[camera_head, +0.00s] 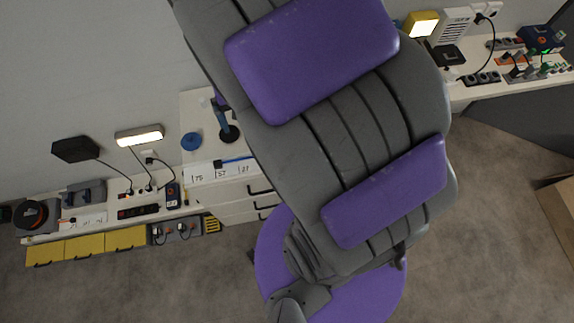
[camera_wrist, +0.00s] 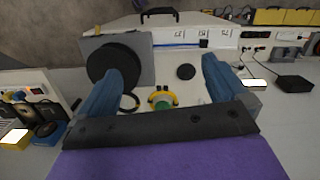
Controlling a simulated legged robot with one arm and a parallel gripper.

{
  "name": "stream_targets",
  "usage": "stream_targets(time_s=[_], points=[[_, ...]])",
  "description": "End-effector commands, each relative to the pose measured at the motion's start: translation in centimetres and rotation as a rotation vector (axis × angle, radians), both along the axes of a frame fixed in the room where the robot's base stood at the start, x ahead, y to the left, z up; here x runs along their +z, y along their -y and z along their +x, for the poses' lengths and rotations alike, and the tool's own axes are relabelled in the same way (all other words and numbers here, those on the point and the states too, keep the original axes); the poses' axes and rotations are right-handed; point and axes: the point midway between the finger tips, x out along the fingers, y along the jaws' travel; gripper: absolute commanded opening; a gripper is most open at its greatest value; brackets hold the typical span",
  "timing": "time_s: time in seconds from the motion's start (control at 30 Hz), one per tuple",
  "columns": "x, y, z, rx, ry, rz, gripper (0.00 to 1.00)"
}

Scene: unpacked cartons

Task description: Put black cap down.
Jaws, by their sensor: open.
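A small black round cap (camera_wrist: 186,71) lies flat on the white top of the drawer unit in the wrist view. It also shows in the head view (camera_head: 231,134), partly behind a blue finger. My gripper (camera_wrist: 160,66) is open, with its two blue fingers spread wide. In the wrist view the cap appears between the fingers, nearer the right one, and no finger visibly grips it. In the head view my gripper (camera_head: 221,113) is mostly hidden behind my purple and grey arm. How high the fingertips are above the top is unclear.
A large black disc (camera_wrist: 111,62) stands in front of a grey panel. A black ring (camera_wrist: 130,103) and a yellow-green item (camera_wrist: 162,98) lie near the gripper. A blue roll (camera_head: 190,141) is beside the cap. Lamps, sockets and yellow bins (camera_head: 85,246) line the left wall.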

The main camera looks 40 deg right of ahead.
Motion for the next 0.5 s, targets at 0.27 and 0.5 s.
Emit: stream_targets(time_s=[0.27, 0.5], points=[[2.8, -1.0, -7.2, 0.091, -0.027, 0.023, 1.0], [4.0, -1.5, -13.3, 0.187, -0.051, 0.029, 1.0]])
